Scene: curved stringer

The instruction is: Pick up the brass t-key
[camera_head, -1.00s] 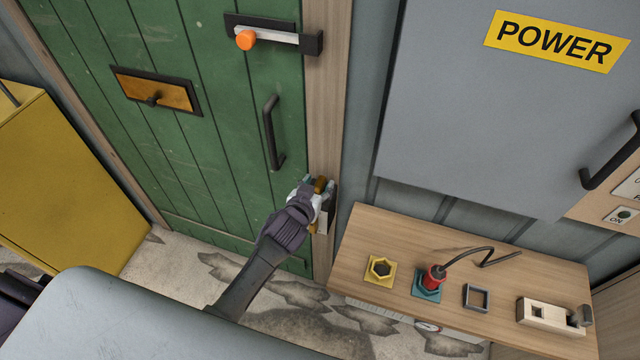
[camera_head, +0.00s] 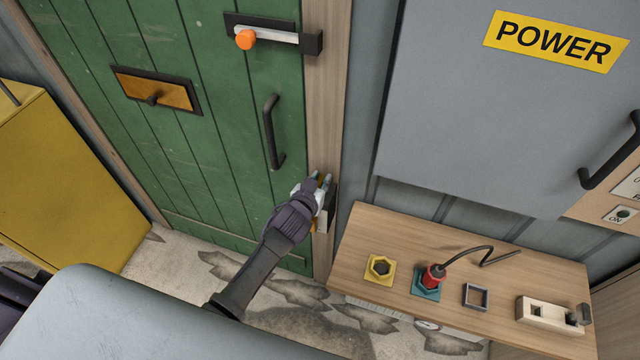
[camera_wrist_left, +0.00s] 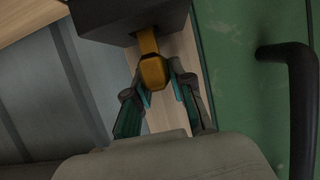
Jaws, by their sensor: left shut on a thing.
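The brass t-key (camera_wrist_left: 153,73) shows in the left wrist view, below a dark block (camera_wrist_left: 125,18) on the wooden door frame. Its shank runs up to the dark block; I cannot tell how deep it sits there. My left gripper (camera_wrist_left: 163,92) is shut on the key, with a teal-padded finger on each side. In the head view my left gripper (camera_head: 318,190) is at the door frame's lower part and mostly hides the key. My right gripper is not in view.
The green door (camera_head: 190,110) has a dark handle (camera_head: 272,132) close to my left gripper and an orange-knobbed bolt (camera_head: 270,37) above. A wooden shelf (camera_head: 450,245) with a red plug (camera_head: 433,276) and sockets stands at the right, under a grey POWER cabinet (camera_head: 490,120).

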